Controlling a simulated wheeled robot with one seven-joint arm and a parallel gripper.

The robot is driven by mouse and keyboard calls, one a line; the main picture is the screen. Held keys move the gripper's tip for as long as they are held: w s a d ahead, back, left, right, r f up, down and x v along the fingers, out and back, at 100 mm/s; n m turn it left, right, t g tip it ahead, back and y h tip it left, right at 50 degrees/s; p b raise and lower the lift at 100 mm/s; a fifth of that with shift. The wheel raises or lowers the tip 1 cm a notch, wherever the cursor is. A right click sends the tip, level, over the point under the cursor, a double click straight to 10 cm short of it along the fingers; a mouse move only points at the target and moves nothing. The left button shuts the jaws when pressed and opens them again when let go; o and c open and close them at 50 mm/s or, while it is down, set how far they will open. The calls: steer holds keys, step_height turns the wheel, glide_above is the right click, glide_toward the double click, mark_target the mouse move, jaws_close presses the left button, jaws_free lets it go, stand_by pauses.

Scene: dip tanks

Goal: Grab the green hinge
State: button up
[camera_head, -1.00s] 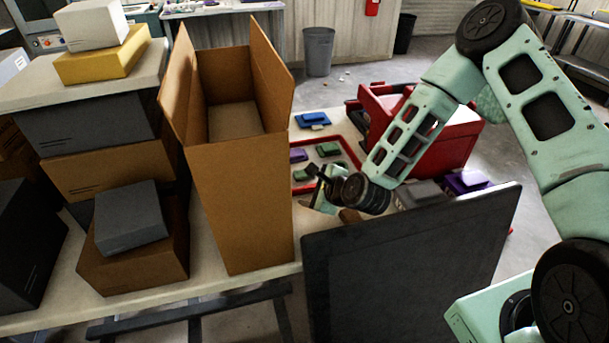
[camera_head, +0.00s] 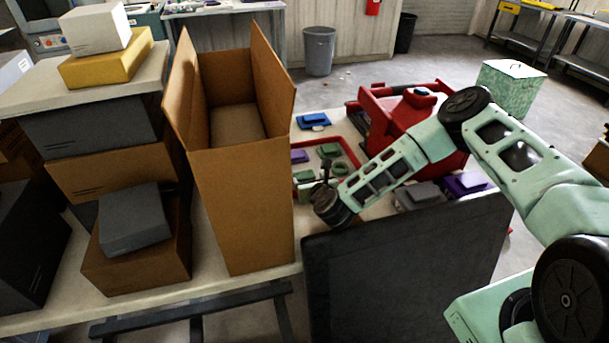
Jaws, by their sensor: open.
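The red-rimmed tray (camera_head: 352,153) lies on the table right of the tall cardboard box and holds several small parts. Green pieces in it are one at the top (camera_head: 328,150), one at the right (camera_head: 340,168) and one at the left (camera_head: 303,176). They are too small for me to tell which is the hinge. My gripper (camera_head: 316,182) is open over the near part of the tray, close to the left and right green pieces. My wrist hides the tray's near edge, and I cannot tell whether the fingers touch anything.
The tall open cardboard box (camera_head: 240,205) stands just left of my gripper. A dark panel (camera_head: 400,265) rises in front. A red bin (camera_head: 405,105) stands behind my arm. A blue part (camera_head: 313,120) lies behind the tray; grey (camera_head: 420,194) and purple (camera_head: 464,184) parts lie to the right.

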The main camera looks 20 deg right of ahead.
mark_target(303, 171)
steer(key=shift+p+x, duration=0.8)
steer(key=shift+x, duration=1.95)
steer(key=c, duration=0.8)
steer(key=shift+r, duration=0.1)
steer(key=shift+r, duration=0.1)
